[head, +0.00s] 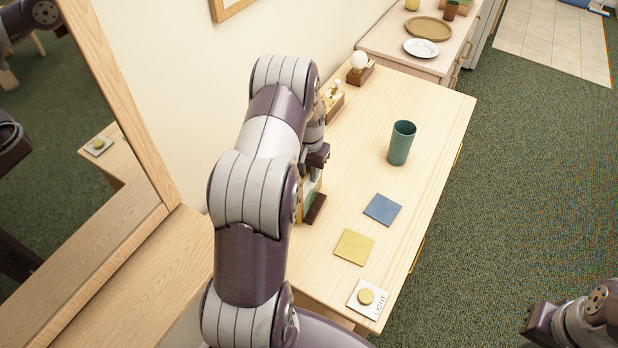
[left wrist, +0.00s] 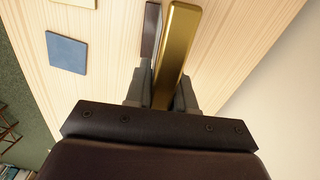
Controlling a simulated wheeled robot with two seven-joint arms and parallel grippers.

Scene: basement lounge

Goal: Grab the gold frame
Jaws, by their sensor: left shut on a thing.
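The gold frame (left wrist: 178,45) shows in the left wrist view as a long gold bar seen edge-on, between the two fingers of my left gripper (left wrist: 160,92). The fingers are shut on it. In the head view my left gripper (head: 314,172) points down at the table's wall side, and my own arm hides most of the frame there. A strip of a green and pale picture (head: 311,203) shows just below the fingers. Part of my right arm shows at the lower right of the head view; its fingers cannot be made out.
A dark brown block (head: 317,209) lies beside the picture on the wooden table (head: 350,130). A blue square (head: 382,210), a yellow square (head: 354,247) and a light button (head: 367,297) lie nearer. A green cup (head: 401,142) stands to the right. Small wooden items stand behind.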

